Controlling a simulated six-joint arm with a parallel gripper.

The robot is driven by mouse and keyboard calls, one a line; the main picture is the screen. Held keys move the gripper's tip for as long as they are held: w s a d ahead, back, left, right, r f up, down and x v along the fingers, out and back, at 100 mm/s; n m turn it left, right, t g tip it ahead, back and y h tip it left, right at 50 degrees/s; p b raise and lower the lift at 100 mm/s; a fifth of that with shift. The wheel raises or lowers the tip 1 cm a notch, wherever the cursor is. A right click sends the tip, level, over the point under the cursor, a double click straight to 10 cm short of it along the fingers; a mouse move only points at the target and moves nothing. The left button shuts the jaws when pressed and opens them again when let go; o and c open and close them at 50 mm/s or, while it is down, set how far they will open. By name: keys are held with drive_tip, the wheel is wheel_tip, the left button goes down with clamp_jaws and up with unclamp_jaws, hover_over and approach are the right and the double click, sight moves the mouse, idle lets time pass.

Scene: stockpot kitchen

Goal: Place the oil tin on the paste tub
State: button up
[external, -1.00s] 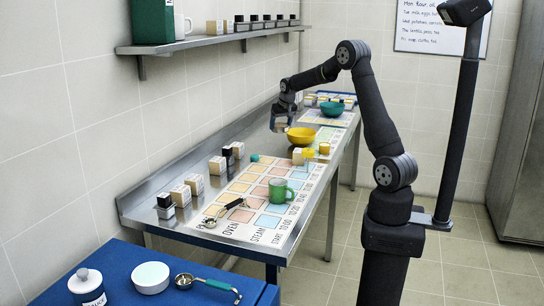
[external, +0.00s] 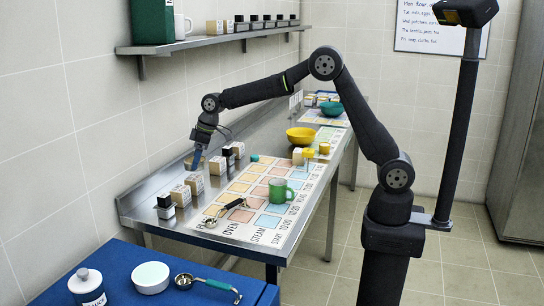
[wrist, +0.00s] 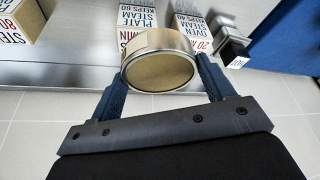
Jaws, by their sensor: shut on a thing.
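My gripper (external: 195,160) is over the back left of the steel counter, above the row of small printed blocks. It is shut on a short round metal tin, the oil tin (wrist: 160,68), with a tan flat face towards the wrist camera. Its label is not readable. In the wrist view, one blue finger of my gripper (wrist: 160,75) is on each side of the tin. A low round white tub with a pale green top, which looks like the paste tub (external: 150,279), stands on the blue surface at the front left, well apart from my gripper.
A lidded labelled jar (external: 88,287) and a green-handled strainer or scoop (external: 208,283) flank the tub on the blue surface (external: 130,258). Printed blocks (external: 194,183) line the counter's wall side. A green mug (external: 280,190) stands on the chart mat. A shelf (external: 205,40) hangs above.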

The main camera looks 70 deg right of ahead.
drive_tip(key=s+a+n+g+y, duration=0.1)
drive_tip(key=s+a+n, duration=0.1)
drive_tip(key=a, duration=0.5)
drive_tip(key=s+a+n, duration=0.2)
drive_tip(key=a, duration=0.6)
drive_tip(key=n+g+y, duration=0.1)
drive_tip(key=n, duration=0.3)
hover_over(162, 271)
drive_tip(key=d, duration=0.2)
drive_tip(key=f, duration=0.6)
drive_tip(key=shift+s+a+f, duration=0.1)
drive_tip(key=shift+s+f, duration=0.1)
drive_tip(key=shift+s, duration=0.15)
drive_tip(key=shift+f, duration=1.9)
drive_tip(key=shift+f, duration=0.15)
drive_tip(key=o, duration=1.1)
